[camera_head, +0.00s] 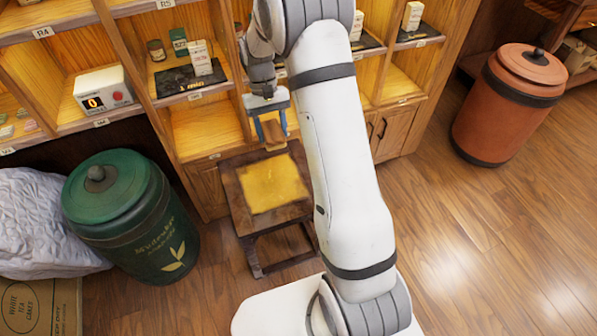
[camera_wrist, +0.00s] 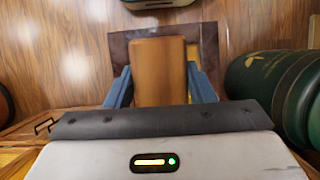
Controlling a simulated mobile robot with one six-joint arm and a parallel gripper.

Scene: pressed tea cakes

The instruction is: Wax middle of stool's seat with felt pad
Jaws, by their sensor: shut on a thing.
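The stool (camera_head: 235,190) is a low dark wooden stool in front of the shelves in the head view. The middle of its seat (camera_head: 272,184) is a yellow square with a dark brown border around it. My gripper (camera_head: 275,138) is above the seat's back edge, its blue fingers shut on the brown felt pad (camera_head: 272,134). In the wrist view the felt pad (camera_wrist: 159,70) is a tan-brown block between the two blue fingers. It covers most of the seat (camera_wrist: 121,46) there. The pad's underside is hidden, and I cannot tell whether it touches the seat.
A green lidded canister (camera_head: 132,215) stands left of the stool, and it also shows in the wrist view (camera_wrist: 262,78). Wooden shelves (camera_head: 206,128) rise behind the stool. A terracotta canister (camera_head: 507,105) stands far right. The floor (camera_head: 450,220) between is clear.

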